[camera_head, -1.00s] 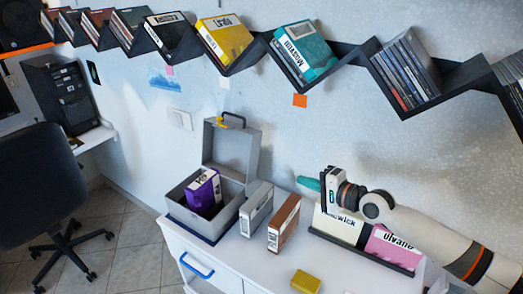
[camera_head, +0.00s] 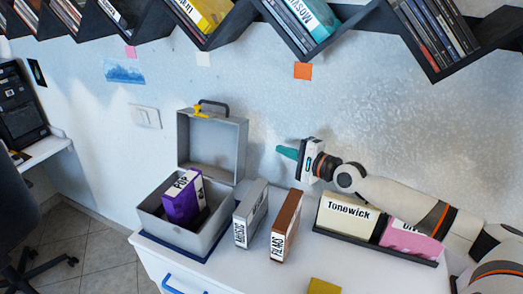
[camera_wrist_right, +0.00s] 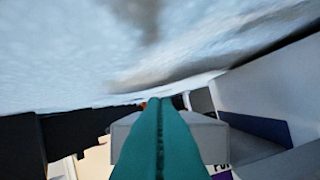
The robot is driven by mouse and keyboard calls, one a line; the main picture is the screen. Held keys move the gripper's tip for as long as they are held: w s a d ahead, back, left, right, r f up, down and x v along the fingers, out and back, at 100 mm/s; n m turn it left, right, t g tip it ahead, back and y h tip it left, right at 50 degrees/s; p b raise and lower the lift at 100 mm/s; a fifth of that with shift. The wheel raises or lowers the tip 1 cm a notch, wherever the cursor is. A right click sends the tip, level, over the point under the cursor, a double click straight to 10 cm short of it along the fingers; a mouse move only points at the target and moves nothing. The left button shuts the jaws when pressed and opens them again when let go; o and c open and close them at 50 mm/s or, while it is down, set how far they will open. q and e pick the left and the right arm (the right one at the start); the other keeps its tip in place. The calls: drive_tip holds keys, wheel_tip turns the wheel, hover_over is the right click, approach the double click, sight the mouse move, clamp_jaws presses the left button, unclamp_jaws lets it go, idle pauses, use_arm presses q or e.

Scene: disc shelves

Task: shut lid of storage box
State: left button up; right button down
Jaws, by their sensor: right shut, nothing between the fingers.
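The grey storage box (camera_head: 213,232) stands on the white cabinet with its lid (camera_head: 212,148) up and open, leaning near the wall. The lid has a dark handle and a yellow latch. A purple disc case (camera_head: 182,200) stands tilted inside the box. My right gripper (camera_head: 287,152) has teal fingers, shut and empty, pointing left toward the lid, with a gap between them. The shut fingers also fill the middle of the right wrist view (camera_wrist_right: 160,140), close to the wall. My left gripper is not in view.
A grey case (camera_head: 251,215) and a brown case (camera_head: 286,226) stand right of the box. A rack holds a cream Tonewick case (camera_head: 345,217) and a pink case (camera_head: 410,241). A yellow item (camera_head: 323,286) lies in front. Zigzag shelves (camera_head: 300,40) hang above.

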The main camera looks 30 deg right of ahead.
sight(259, 140)
drive_tip(key=x, duration=0.9)
drive_tip(key=shift+w+a+r+b, duration=0.1)
drive_tip(key=shift+w+r+b, duration=0.1)
drive_tip(key=shift+w+b, duration=0.1)
drive_tip(key=s+a+p, duration=0.1)
drive_tip(key=p, duration=0.2)
drive_tip(key=s+a+r+p, duration=0.1)
drive_tip(key=a+p, duration=0.1)
drive_tip(key=p, duration=0.1)
drive_tip(key=shift+s, duration=0.4)
